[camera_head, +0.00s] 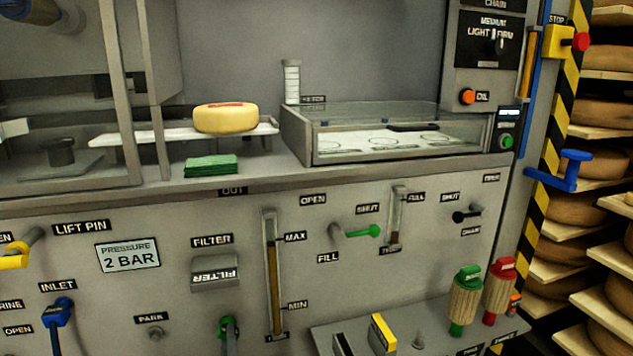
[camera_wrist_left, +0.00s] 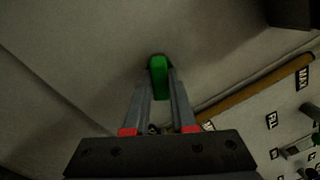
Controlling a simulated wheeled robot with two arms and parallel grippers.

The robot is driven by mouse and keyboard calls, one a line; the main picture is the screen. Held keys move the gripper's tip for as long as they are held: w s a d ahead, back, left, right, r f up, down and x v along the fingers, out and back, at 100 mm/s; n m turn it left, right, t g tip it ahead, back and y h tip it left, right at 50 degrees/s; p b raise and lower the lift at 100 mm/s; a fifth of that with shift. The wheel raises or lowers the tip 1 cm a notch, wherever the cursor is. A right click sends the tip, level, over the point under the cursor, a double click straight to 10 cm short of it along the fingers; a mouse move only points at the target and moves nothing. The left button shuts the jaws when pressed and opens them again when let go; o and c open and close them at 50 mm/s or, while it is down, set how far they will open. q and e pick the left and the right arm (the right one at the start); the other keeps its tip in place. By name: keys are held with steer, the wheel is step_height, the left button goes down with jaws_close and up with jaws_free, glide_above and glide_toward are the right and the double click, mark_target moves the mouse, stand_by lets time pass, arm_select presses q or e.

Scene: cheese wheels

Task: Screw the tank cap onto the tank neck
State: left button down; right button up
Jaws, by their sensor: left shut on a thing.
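My left gripper (camera_head: 228,338) is at the bottom edge of the head view, in front of the grey panel. In the left wrist view, its two grey fingers with red bases (camera_wrist_left: 160,108) are shut on a green piece (camera_wrist_left: 159,77). The green piece also shows in the head view (camera_head: 226,323), left of the lower end of the sight gauge. I cannot tell whether it is the tank cap or a fixed handle. The tank neck cannot be made out for certain in either view. My right gripper is not in view.
The sight gauge (camera_head: 272,270) stands close to the right of my left gripper. A FILTER box (camera_head: 214,272) sits above it and a PARK peg (camera_head: 156,331) to its left. A shelf at lower right holds red and green handled brushes (camera_head: 465,298). A cheese wheel (camera_head: 226,118) rests above.

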arm_select(q)
steer(key=c, duration=0.7)
jaws_free()
steer(key=shift+o, duration=0.2)
steer(key=v, duration=1.7)
steer(key=shift+s+p, duration=0.2)
steer(key=shift+p, duration=0.25)
steer(key=shift+c, duration=0.3)
